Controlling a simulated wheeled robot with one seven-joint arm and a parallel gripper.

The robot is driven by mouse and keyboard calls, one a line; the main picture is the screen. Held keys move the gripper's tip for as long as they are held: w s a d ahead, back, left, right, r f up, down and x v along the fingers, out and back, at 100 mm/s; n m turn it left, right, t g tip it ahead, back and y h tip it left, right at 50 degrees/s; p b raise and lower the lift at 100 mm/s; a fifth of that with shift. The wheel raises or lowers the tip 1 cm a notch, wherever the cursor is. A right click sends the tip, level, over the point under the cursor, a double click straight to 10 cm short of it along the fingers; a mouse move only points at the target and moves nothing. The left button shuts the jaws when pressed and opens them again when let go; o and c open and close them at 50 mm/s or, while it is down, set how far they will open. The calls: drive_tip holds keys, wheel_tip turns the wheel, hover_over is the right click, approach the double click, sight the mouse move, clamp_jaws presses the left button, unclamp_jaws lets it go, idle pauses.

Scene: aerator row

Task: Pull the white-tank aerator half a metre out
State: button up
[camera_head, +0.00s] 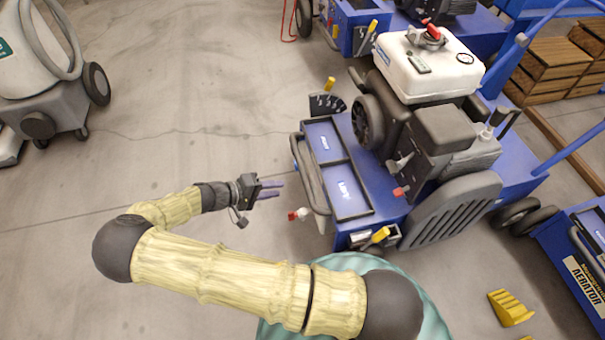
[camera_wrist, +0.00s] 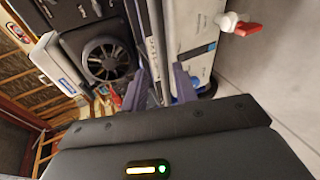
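The white-tank aerator (camera_head: 347,190) has a blue body, a white tank (camera_head: 428,68) on top and a dark engine. A grey bar handle (camera_head: 312,180) runs along its left end in the head view. My gripper (camera_head: 277,189) is to the left of this handle, fingers pointing at it with a small gap. In the wrist view, my two fingers (camera_wrist: 158,87) are apart, with the aerator's end close ahead. Nothing shows gripped. A red-tipped tap (camera_head: 298,214) sticks out near the handle and also shows in the wrist view (camera_wrist: 245,27).
Another blue machine (camera_head: 350,28) stands behind, and a blue aerator (camera_head: 582,262) stands at the right. A yellow chock (camera_head: 510,307) lies on the floor. A grey machine with a hose (camera_head: 50,105) is at upper left. Wooden crates (camera_head: 550,68) are at upper right. Floor left of the aerator is clear.

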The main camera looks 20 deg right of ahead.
sight(300, 171)
drive_tip(key=a+t, duration=0.1)
drive_tip(key=w+a+f+n+t+h, duration=0.1)
drive_tip(key=a, duration=0.1)
drive_tip(key=a+f+t+b, duration=0.1)
drive_tip(key=a+t, duration=0.1)
drive_tip(key=shift+w+h, duration=0.25)
drive_tip(key=shift+h, duration=0.15)
drive_tip(key=shift+d, duration=0.15)
drive_tip(key=b+x, duration=0.3)
drive_tip(key=x, duration=0.5)
drive_tip(key=b+x, duration=0.4)
drive_tip(key=x, duration=0.4)
drive_tip(key=shift+w+d+f, duration=0.1)
drive_tip(key=shift+d+f, duration=0.05)
drive_tip(key=shift+f, duration=0.1)
drive_tip(key=shift+w+d, duration=0.2)
drive_tip(key=shift+d, duration=0.25)
drive_tip(key=shift+r, duration=0.1)
clamp_jaws()
